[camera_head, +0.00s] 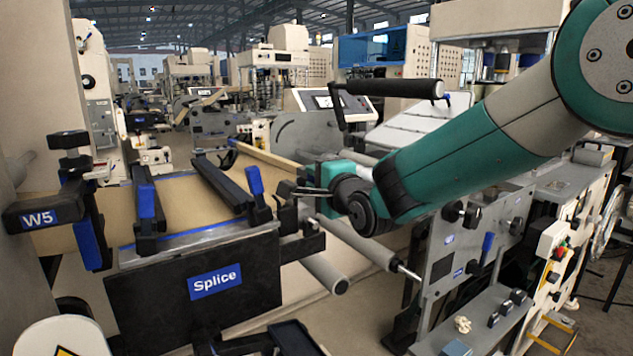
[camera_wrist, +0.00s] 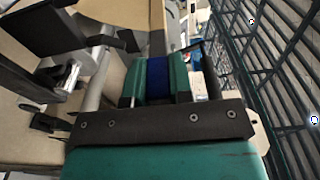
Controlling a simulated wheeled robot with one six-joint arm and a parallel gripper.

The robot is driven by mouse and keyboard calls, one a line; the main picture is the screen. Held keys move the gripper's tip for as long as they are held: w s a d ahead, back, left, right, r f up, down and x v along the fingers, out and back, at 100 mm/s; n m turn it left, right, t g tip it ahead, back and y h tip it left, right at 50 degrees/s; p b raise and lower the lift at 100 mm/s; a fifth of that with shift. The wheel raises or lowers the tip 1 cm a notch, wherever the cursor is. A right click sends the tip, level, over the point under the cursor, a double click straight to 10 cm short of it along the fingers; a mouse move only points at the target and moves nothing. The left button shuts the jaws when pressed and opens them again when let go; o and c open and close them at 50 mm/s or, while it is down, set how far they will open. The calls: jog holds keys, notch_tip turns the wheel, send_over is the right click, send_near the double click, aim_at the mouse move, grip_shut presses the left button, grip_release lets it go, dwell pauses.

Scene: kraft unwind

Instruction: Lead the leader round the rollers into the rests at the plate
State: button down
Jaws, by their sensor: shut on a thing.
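My gripper (camera_head: 316,172) is at the right end of a pale wooden bar (camera_head: 268,156), which seems to be the leader's bar. In the wrist view my gripper (camera_wrist: 157,72) has its two teal fingers shut on a blue grip (camera_wrist: 157,84). The wooden bar (camera_wrist: 157,25) runs on beyond the fingers, with tan kraft (camera_wrist: 118,12) beside it. In the head view the bar lies behind the Splice plate (camera_head: 150,255). Grey rollers (camera_head: 355,243) are below and right of the plate. I cannot clearly tell which parts are the rests.
Black clamp bars (camera_head: 222,186) with blue levers (camera_head: 256,180) cross the tan surface at the plate. A black-handled bar (camera_head: 395,87) is above my gripper. A grey machine panel (camera_head: 450,245) stands at the right.

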dwell(0.3)
jog(key=w+d+f+b, duration=0.1)
jog(key=w+d+b, duration=0.1)
jog(key=d, duration=0.3)
jog(key=shift+w+f+b, duration=0.25)
jog(key=shift+w+b, duration=0.1)
jog(key=shift+w, duration=0.35)
jog(key=shift+s+a, duration=0.25)
